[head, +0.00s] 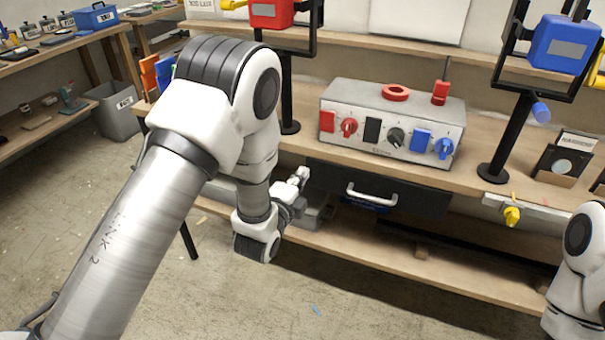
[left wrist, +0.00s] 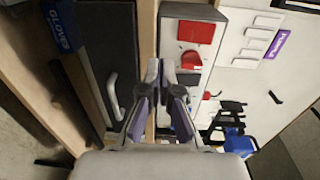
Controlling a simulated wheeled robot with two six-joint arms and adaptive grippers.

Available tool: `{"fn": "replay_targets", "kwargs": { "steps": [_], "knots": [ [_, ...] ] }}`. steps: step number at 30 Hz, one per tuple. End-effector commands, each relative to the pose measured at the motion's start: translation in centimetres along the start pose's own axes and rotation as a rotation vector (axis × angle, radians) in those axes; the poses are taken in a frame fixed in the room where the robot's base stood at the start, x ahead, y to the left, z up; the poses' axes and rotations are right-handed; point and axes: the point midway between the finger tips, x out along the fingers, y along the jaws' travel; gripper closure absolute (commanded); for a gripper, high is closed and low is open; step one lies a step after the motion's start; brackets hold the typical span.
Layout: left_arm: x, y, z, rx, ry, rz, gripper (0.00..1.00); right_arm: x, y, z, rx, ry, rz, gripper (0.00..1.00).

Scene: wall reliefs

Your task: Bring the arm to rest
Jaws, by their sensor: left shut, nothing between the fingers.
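My left arm comes in from the left in the head view and bends down in front of the workbench. My left gripper (head: 299,178) is at the bench's front edge, left of the drawer handle (head: 372,195). In the left wrist view the gripper (left wrist: 160,70) is shut and empty, with its fingertips together. They overlap the picture of the bench edge between the drawer and the control box; I cannot tell whether they touch anything. Part of my right arm shows at the right edge of the head view, its gripper out of view.
A grey control box (head: 393,92) with red, black and blue controls stands on the bench. Black stands hold a red box (head: 271,12) and a blue box (head: 560,42). A yellow knob (head: 512,216) sits on the bench front. The floor (head: 300,310) in front is clear.

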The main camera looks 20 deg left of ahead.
Motion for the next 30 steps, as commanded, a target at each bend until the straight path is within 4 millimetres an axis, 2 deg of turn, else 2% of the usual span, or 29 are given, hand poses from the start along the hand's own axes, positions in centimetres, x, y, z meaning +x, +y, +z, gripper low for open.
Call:
{"fn": "replay_targets", "kwargs": {
  "steps": [5,7,8,11,14,15,17,18,20,21,24,27,30],
  "knots": [
    [0.0,0.0,0.0,0.0,0.0,0.001,1.0,0.0,0.0,0.0,0.0,0.0,0.0,0.6],
    [-0.1,0.7,0.0,-0.001,-0.001,0.013,1.0,-0.1,0.0,0.0,0.0,0.0,0.0,0.6],
    [-0.3,1.3,0.1,-0.003,-0.002,0.027,1.0,-0.2,0.0,0.0,0.0,0.0,0.0,0.6],
    [-2.0,5.6,0.9,-0.018,-0.021,0.119,1.0,-0.7,0.0,0.0,0.0,0.0,0.0,0.6],
    [-6.1,12.2,2.0,-0.065,-0.053,0.314,1.0,-1.1,0.0,0.0,0.0,0.0,0.0,0.6],
    [-8.3,15.1,2.4,-0.128,-0.077,0.418,1.0,-1.3,0.0,0.0,0.0,0.0,0.0,0.6],
    [-12.2,19.1,2.8,-0.259,-0.135,0.579,1.0,-1.5,0.0,0.0,0.0,0.0,0.0,0.6],
    [-15.0,21.4,3.0,-0.358,-0.19,0.687,1.0,-1.6,0.0,0.0,0.0,0.0,0.0,0.6],
    [-19.6,24.5,3.1,-0.522,-0.302,0.845,1.0,-1.8,0.0,0.0,0.0,0.0,0.0,0.6],
    [-22.9,26.1,3.1,-0.641,-0.402,0.948,1.0,-1.9,0.0,0.0,0.0,0.0,0.0,0.6],
    [-30.5,28.1,2.7,-0.944,-0.732,1.138,1.0,-1.9,0.0,0.0,0.0,0.0,0.0,0.6],
    [-34.4,28.4,2.2,-1.145,-1.017,1.187,1.0,-1.8,0.0,0.0,0.0,0.0,0.0,0.6],
    [-35.6,28.5,2.1,-1.256,-1.182,1.166,1.0,-1.8,0.0,0.0,0.0,0.0,0.0,0.6]
  ]
}}
